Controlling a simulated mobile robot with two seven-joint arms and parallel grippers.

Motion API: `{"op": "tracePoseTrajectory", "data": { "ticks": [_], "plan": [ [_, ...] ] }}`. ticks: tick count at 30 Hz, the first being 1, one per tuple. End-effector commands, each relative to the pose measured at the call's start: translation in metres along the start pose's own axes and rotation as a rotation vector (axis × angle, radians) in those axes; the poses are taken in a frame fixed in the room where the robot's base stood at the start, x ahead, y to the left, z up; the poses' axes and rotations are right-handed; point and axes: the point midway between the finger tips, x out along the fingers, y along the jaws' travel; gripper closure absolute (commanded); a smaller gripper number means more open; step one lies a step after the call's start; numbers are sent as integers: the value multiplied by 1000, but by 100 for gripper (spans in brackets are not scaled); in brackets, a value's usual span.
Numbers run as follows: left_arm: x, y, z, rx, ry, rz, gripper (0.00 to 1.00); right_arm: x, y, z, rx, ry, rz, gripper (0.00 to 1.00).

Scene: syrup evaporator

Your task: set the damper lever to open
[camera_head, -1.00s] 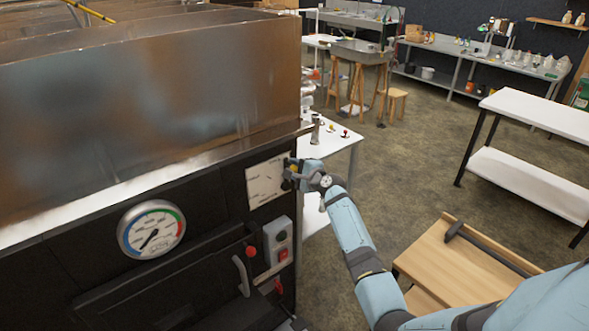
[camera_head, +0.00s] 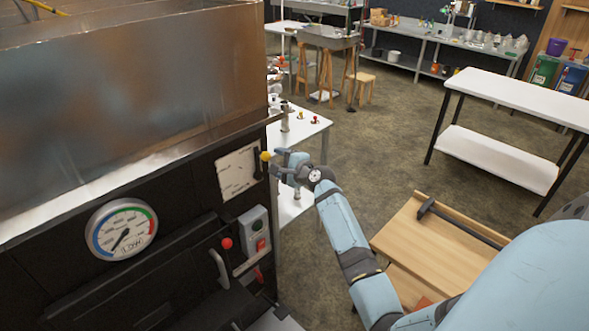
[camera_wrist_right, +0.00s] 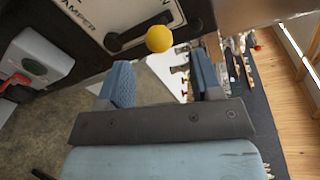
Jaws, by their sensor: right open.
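The damper lever is a dark bar on a white plate (camera_head: 233,176) on the evaporator's black front, and it ends in a yellow knob (camera_head: 265,156). In the right wrist view the plate (camera_wrist_right: 92,12) reads "DAMPER", and the yellow knob (camera_wrist_right: 159,39) sits just beyond the fingertips. My right gripper (camera_head: 279,163) is open beside the knob, on its right. In the wrist view its two blue fingers (camera_wrist_right: 165,75) are apart with nothing between them. I cannot see contact with the knob. My left gripper is out of view.
A round gauge (camera_head: 122,229) and a door handle (camera_head: 219,269) are to the left. A white table (camera_head: 308,130) stands behind my gripper. A wooden cart (camera_head: 412,235) is at lower right.

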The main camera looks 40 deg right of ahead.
Motion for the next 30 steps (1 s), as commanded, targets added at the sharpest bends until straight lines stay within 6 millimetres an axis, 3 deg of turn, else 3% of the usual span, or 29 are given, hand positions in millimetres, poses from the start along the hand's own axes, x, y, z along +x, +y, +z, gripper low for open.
{"op": "tracePoseTrajectory", "data": {
  "ticks": [6, 12, 30],
  "plan": [
    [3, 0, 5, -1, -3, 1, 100, -48, 2, -1, -1, 1, 1, 41],
    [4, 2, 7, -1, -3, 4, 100, -71, 0, -1, 0, 0, 0, 41],
    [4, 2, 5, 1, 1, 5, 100, -76, 0, 0, 1, 0, 0, 41]
  ]
}}
